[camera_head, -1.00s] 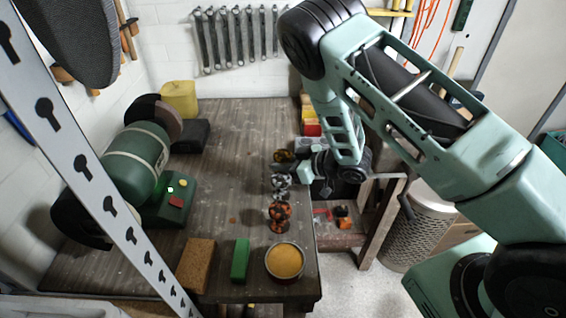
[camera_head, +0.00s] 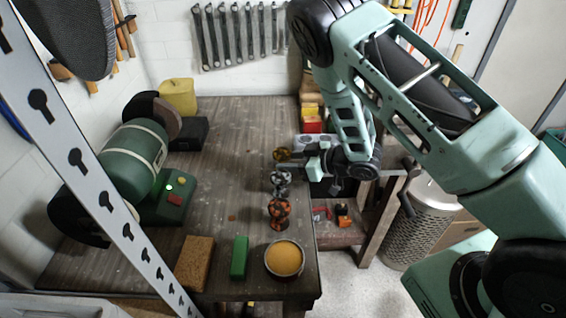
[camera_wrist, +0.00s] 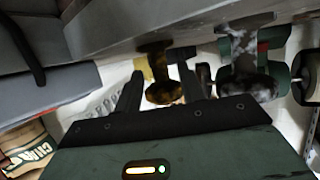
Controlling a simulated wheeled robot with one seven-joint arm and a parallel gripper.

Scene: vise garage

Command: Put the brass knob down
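The brass knob (camera_head: 282,155) stands upright near the right edge of the wooden bench (camera_head: 240,130). It is the farthest of three knobs in a row. My gripper (camera_head: 302,153) is just right of it at bench-edge height. In the wrist view, which looks upside down, the brass knob (camera_wrist: 165,92) shows between and beyond the two dark fingers of my gripper (camera_wrist: 160,85). The fingers are apart, with a visible gap at the left of the knob. Whether the right finger touches it I cannot tell.
A grey-white marbled knob (camera_head: 280,183) and an orange-black knob (camera_head: 278,213) stand close in front. A tin of yellow paste (camera_head: 285,259), a green block (camera_head: 239,258) and a brown block (camera_head: 195,263) lie nearer. A green grinder (camera_head: 135,155) is at left. The bench middle is clear.

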